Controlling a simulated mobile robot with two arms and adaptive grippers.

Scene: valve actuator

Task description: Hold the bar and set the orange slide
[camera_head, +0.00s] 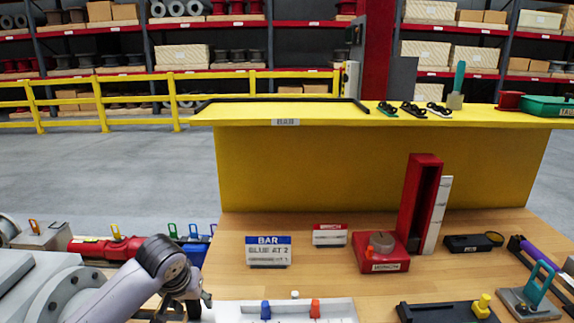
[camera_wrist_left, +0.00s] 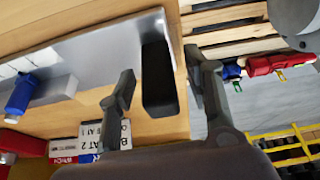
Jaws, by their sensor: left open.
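The orange slide knob (camera_head: 315,308) and a blue knob (camera_head: 265,310) stand on a pale metal fixture (camera_head: 340,311) at the bottom of the head view. The left wrist view shows the blue knob (camera_wrist_left: 20,95) on its left; the orange one is not visible there. A black upright bar (camera_wrist_left: 158,80), apparently the one to hold, stands at the end of the metal plate (camera_wrist_left: 105,50). My left gripper (camera_head: 193,305) is at the fixture's left end. Its open fingers (camera_wrist_left: 160,92) straddle the black bar with visible gaps. My right gripper is not in view.
A sign (camera_head: 268,251) reads "BAR, BLUE AT 2". A red base with a knob (camera_head: 381,254) and a tall red channel (camera_head: 420,205) stand behind right. A black fixture with a yellow knob (camera_head: 445,311) is at the right. Wood is clear around the signs.

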